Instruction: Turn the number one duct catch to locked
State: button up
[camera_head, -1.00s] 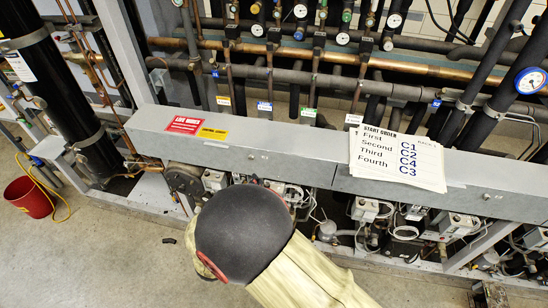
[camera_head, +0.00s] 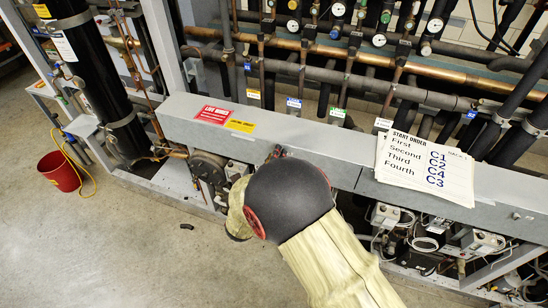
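The long grey duct (camera_head: 330,160) runs across the front of the rack. A small round catch (camera_head: 515,215) shows on its front face near the right end. My arm, with a large dark ball-shaped joint and pale sleeves, stands in front of the duct's middle and hides part of its face. A small dark part sticks out above that joint against the duct face; I cannot tell whether it is the tip of my gripper or a catch. The rest of my gripper is hidden behind my arm. No catch number or locked mark is readable.
A start-order card (camera_head: 425,168) lies on the duct's right part; red (camera_head: 214,114) and yellow (camera_head: 240,126) labels sit at left. Pipes and gauges fill the space behind, with compressor gear below. A red bucket (camera_head: 60,172) stands at far left. Floor in front is mostly clear.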

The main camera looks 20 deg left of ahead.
jog(key=c, duration=0.3)
grip_shut()
dwell(0.3)
